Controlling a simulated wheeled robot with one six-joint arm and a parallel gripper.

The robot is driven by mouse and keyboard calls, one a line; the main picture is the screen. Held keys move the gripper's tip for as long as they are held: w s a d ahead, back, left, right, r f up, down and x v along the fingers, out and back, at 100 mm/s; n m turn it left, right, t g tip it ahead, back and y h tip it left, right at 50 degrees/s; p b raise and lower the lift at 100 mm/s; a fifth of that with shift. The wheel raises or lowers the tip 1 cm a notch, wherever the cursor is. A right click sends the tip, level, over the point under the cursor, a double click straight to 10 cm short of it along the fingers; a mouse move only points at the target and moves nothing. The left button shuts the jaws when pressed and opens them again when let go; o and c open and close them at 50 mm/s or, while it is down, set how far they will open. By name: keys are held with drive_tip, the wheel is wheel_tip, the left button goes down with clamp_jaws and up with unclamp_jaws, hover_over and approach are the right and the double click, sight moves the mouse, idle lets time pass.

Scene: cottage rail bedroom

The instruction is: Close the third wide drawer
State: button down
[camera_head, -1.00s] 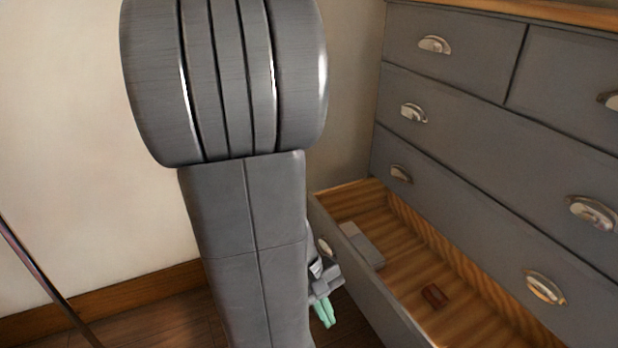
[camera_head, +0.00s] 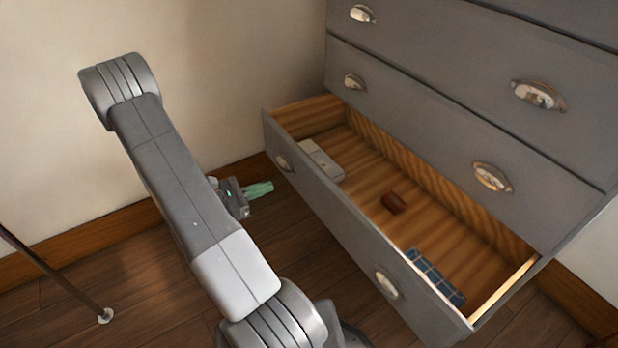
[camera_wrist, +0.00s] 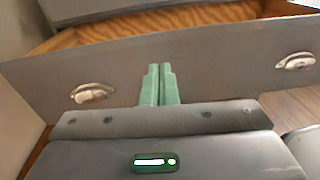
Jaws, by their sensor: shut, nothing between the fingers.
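The open wide drawer is the lowest one showing on the grey dresser; its front panel (camera_head: 340,225) stands well out from the dresser, with two cup handles (camera_head: 283,162) (camera_head: 386,283). In the wrist view the drawer front (camera_wrist: 225,70) spans the picture, with a handle at each side. My gripper (camera_head: 262,188) has green fingers, shut and empty. It is low, left of the drawer front, pointing at it. In the wrist view the fingertips (camera_wrist: 160,70) lie between the two handles; whether they touch the panel I cannot tell.
The drawers above (camera_head: 430,130) are shut. A wall is behind my arm. A thin pole (camera_head: 60,273) stands at left. Wooden floor (camera_head: 110,275) is clear in front.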

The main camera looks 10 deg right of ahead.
drive_tip(key=a+f+n+t, duration=0.1)
drive_tip(key=f+t, duration=0.1)
drive_tip(key=b, duration=0.4)
approach(311, 168)
drive_tip(key=x, duration=0.7)
drive_tip(key=shift+r, duration=0.1)
